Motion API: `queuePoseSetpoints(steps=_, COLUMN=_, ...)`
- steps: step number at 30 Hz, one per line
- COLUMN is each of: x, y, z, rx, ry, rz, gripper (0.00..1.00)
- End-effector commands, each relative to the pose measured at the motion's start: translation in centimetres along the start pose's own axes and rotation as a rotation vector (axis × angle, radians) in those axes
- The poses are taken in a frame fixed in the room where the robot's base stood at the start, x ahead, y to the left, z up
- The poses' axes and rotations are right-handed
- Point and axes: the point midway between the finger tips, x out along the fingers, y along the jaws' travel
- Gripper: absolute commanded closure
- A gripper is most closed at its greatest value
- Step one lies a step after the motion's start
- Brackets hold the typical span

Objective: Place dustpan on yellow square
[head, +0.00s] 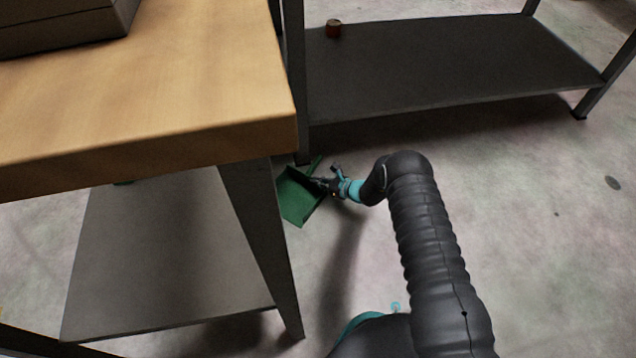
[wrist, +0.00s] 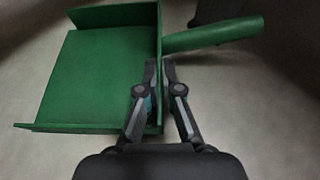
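The green dustpan (head: 297,205) is low by the floor in the head view, beside the wooden table's leg. In the wrist view the dustpan (wrist: 100,80) fills the upper left, its handle (wrist: 215,35) pointing right. My gripper (wrist: 160,68) has one finger on each side of the dustpan's back wall, closed onto it with almost no gap. My gripper (head: 332,186) is at the dustpan's right side in the head view. I cannot tell whether the dustpan touches the floor. No yellow square shows clearly; a tiny yellow patch (head: 2,312) is at the left edge.
A wooden-topped table (head: 150,90) with a grey lower shelf (head: 170,260) stands close on the left. A dark low shelf (head: 450,60) with a small reddish-brown can-like object (head: 333,29) is behind. The concrete floor on the right (head: 540,220) is clear.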

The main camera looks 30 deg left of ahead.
Motion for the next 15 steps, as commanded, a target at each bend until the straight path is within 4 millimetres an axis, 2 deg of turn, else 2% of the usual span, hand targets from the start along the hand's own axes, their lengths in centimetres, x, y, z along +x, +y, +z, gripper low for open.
queuePoseSetpoints(steps=10, x=0.12, y=-0.06, z=-0.20, rx=-0.001, ry=-0.002, rz=0.000, gripper=1.00)
queuePoseSetpoints(steps=13, x=0.05, y=-0.04, z=-0.09, rx=-0.001, ry=-0.001, rz=0.000, gripper=0.74)
queuePoseSetpoints(steps=14, x=0.05, y=-0.03, z=-0.10, rx=-0.001, ry=-0.001, rz=0.000, gripper=0.69)
queuePoseSetpoints(steps=15, x=0.05, y=-0.03, z=-0.09, rx=-0.001, ry=-0.001, rz=0.000, gripper=0.69)
